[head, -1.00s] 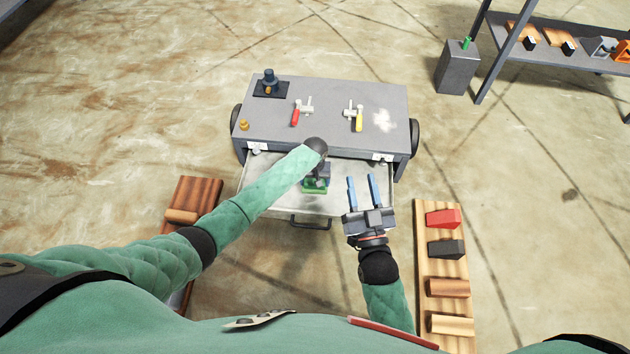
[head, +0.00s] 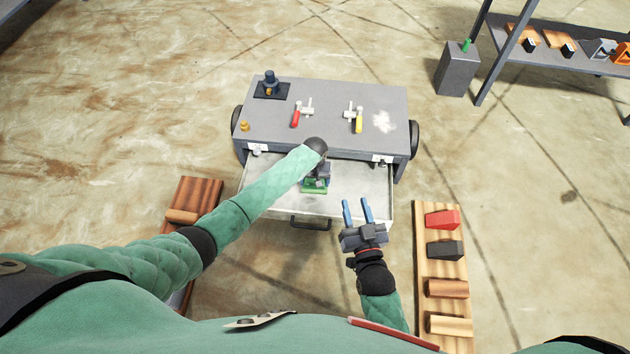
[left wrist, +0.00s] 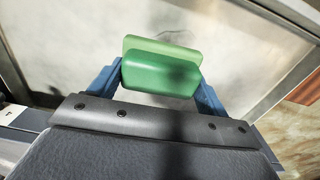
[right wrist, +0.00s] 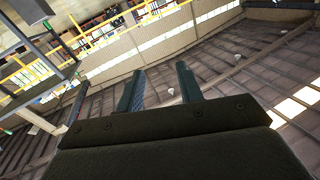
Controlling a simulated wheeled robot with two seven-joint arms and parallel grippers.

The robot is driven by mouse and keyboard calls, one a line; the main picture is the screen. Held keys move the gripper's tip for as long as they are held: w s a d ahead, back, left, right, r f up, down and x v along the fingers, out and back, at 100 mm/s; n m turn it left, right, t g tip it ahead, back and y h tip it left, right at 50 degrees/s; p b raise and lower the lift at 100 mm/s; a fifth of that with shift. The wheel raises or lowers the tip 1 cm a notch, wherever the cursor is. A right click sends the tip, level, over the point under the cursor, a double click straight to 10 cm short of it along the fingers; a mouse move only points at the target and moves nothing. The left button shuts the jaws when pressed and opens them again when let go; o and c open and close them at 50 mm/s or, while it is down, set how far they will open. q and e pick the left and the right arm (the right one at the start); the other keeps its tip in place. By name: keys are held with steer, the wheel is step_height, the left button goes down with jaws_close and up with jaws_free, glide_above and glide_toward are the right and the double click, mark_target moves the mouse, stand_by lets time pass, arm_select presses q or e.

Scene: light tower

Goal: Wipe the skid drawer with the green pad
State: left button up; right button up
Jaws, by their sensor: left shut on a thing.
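The skid drawer (head: 352,207) is pulled out from the front of the grey skid (head: 330,129). My left gripper (head: 315,181) is inside it, pointing down. It is shut on the green pad (head: 313,189), which also shows between the blue fingers in the left wrist view (left wrist: 162,72). The pad is over the pale drawer floor; I cannot tell if it touches it. Part of the pad is hidden by the gripper. My right gripper (head: 356,203) is open and empty, at the drawer's front right corner in the head view. The right wrist view shows its fingers apart (right wrist: 160,85).
On the skid top are a red-handled valve (head: 296,116), a yellow-handled valve (head: 358,119), a dark fitting (head: 270,83) and a white patch (head: 382,121). A wooden board (head: 425,270) with several blocks is at right, a brown wooden stand (head: 193,196) at left.

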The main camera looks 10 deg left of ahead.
arm_select(q)
steer(key=shift+r, duration=0.3)
steer(key=shift+r+p, duration=0.2)
steer(key=shift+p, duration=0.25)
steer(key=shift+r, duration=0.15)
arm_select(e)
steer(key=s+f+g, duration=0.2)
steer(key=s+f, duration=0.1)
steer(key=f, duration=0.5)
steer(key=s+f+g+h, duration=0.1)
steer(key=s+f+g, duration=0.1)
steer(key=f, duration=0.5)
steer(key=shift+s+d+f+g, duration=0.35)
steer(key=shift+s+d+g, duration=0.1)
steer(key=shift+g, duration=0.35)
arm_select(q)
steer(key=shift+w+r, duration=0.1)
arm_select(e)
steer(key=shift+r, duration=0.15)
